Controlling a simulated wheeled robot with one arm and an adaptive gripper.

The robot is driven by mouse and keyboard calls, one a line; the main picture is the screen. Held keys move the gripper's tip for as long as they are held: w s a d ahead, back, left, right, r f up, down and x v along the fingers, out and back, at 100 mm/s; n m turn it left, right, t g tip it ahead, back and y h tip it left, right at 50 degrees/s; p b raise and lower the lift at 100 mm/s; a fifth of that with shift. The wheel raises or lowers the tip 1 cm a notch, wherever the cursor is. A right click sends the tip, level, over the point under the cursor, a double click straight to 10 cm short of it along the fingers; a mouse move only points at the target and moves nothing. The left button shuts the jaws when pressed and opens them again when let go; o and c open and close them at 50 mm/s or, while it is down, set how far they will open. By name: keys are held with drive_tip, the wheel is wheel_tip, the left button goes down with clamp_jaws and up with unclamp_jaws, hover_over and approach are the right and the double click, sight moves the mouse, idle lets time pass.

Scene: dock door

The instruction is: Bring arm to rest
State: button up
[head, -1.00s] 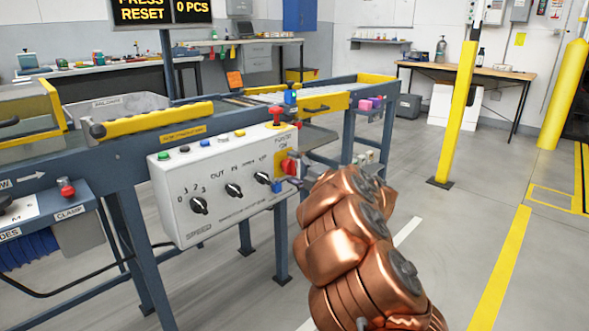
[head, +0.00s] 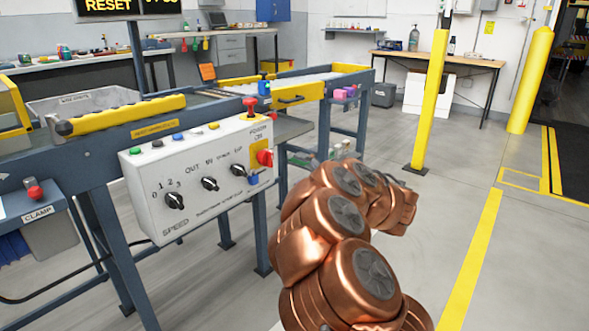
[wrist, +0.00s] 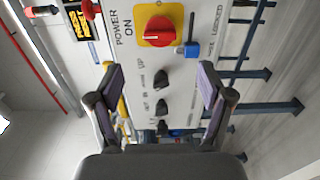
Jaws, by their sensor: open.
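My copper-coloured arm (head: 350,235) is bent in front of the control box, at the lower middle of the head view. My gripper (wrist: 157,88) shows in the wrist view with its two dark fingers wide apart and nothing between them. In the head view it is mostly hidden behind the arm. Beyond the fingers is the white control box (head: 195,180), apart from them. Its red rotary switch (wrist: 158,30) sits on a yellow plate, with a blue padlock-like piece (wrist: 191,49) beside it. The switch also shows in the head view (head: 265,157).
The blue-framed conveyor (head: 100,185) runs along the left, with a yellow guard bar (head: 130,115). A red button (head: 250,104) stands on the box. A yellow post (head: 431,100) stands beyond the arm. The floor at right, around a yellow line (head: 470,260), is clear.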

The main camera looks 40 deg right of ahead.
idle(0.6)
drive_tip(key=s+d+r+m+g+h+p, duration=0.25)
drive_tip(key=r+m+h+p, duration=0.65)
drive_tip(key=r, duration=0.5)
drive_tip(key=s+d+r+m+g+h+p, duration=0.25)
drive_tip(key=r+m+h+p, duration=0.3)
drive_tip(key=r+p, duration=0.75)
drive_tip(key=s+a+r+m+g+y+p, duration=0.2)
drive_tip(key=s+a+g+y+p, duration=0.3)
drive_tip(key=s+a+p, duration=0.6)
drive_tip(key=s+a+r+m+g+y+p, duration=0.3)
drive_tip(key=s+a+g+p, duration=0.6)
drive_tip(key=s+a, duration=1.2)
drive_tip(key=a+m+y+p, duration=0.1)
drive_tip(key=a+y+p, duration=0.1)
drive_tip(key=a, duration=0.1)
drive_tip(key=shift+s+a+r, duration=0.15)
drive_tip(key=shift+a+r, duration=0.15)
drive_tip(key=shift+y, duration=0.25)
